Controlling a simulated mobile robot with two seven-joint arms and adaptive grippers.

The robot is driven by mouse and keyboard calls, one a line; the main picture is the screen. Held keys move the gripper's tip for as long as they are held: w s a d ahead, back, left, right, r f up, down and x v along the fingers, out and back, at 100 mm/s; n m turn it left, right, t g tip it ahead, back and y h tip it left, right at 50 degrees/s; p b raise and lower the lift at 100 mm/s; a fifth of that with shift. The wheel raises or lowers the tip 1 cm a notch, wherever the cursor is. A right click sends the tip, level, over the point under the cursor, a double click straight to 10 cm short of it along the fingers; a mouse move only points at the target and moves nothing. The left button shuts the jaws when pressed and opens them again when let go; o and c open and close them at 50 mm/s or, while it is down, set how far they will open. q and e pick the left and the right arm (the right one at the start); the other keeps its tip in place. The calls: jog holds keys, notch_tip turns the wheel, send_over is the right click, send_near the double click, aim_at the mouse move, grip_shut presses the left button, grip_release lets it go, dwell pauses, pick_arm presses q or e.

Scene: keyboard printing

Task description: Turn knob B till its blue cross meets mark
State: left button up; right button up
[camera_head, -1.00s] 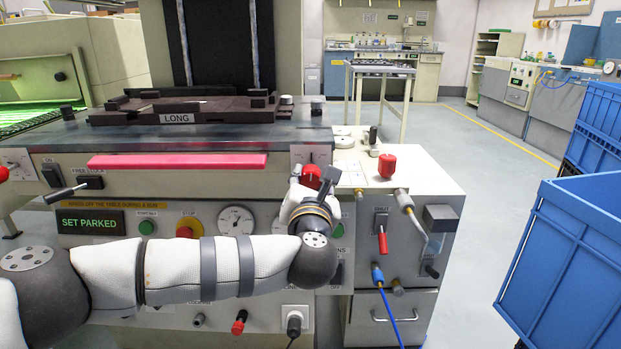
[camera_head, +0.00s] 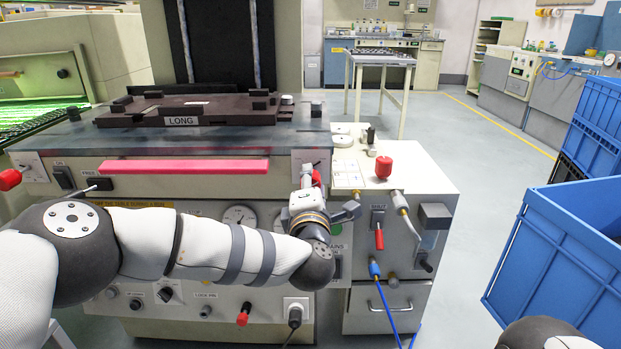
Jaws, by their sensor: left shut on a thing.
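My left gripper (camera_head: 312,184) is at the right end of the machine's front panel, shut on a red knob (camera_head: 317,178) on a pale dial plate (camera_head: 311,157). I take this knob to be knob B; no letter is readable. The gripper and wrist cover most of the knob. Its blue cross is hidden, and I cannot make out the mark on the plate. A similar red knob (camera_head: 10,180) on a pale plate sits at the far left of the panel. My right gripper is out of view.
A pink-red bar (camera_head: 185,167) runs along the panel, left of the gripper. A side cabinet (camera_head: 425,175) carries a red cap (camera_head: 383,167), a red-handled lever (camera_head: 379,238) and a blue hose (camera_head: 386,305). Blue crates (camera_head: 565,250) stand at right; open floor lies between.

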pick_arm(q)
jog(key=m+p, duration=0.1)
jog(key=m, duration=0.3)
jog(key=shift+r+p, duration=0.15)
jog(key=shift+p, duration=0.15)
jog(key=shift+m+p, duration=0.5)
jog(key=shift+m, duration=1.7)
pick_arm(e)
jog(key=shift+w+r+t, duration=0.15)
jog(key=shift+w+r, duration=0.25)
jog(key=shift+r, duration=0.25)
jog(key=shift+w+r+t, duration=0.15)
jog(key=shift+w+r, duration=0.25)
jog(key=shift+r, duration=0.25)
pick_arm(q)
jog(key=o, duration=1.2)
jog(key=s, duration=1.2)
